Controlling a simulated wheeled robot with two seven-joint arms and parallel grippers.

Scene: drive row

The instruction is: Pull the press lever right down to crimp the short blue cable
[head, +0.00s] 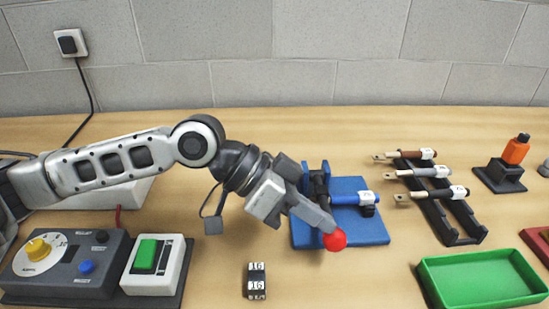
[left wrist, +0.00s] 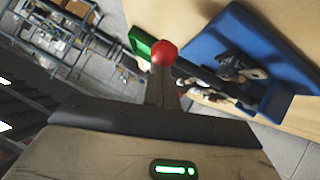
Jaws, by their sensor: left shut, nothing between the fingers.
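The press has a blue base (head: 370,228) on the table, with a dark post beside its blue upright. A blue cable (head: 345,198) with a white tag lies across the press. The lever's red ball knob (head: 335,239) is low at the front of the press; the knob also shows in the left wrist view (left wrist: 164,53). My left gripper (head: 322,220) is shut and empty, with its fingers pointing down at the knob. They overlap the knob in view; I cannot tell whether they touch it. The lever's arm is mostly hidden behind my gripper. My right gripper is not in view.
A green tray (head: 480,280) stands at front right. A control box (head: 70,262) and a green-button box (head: 150,262) stand at left. A small counter (head: 257,281) sits in front.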

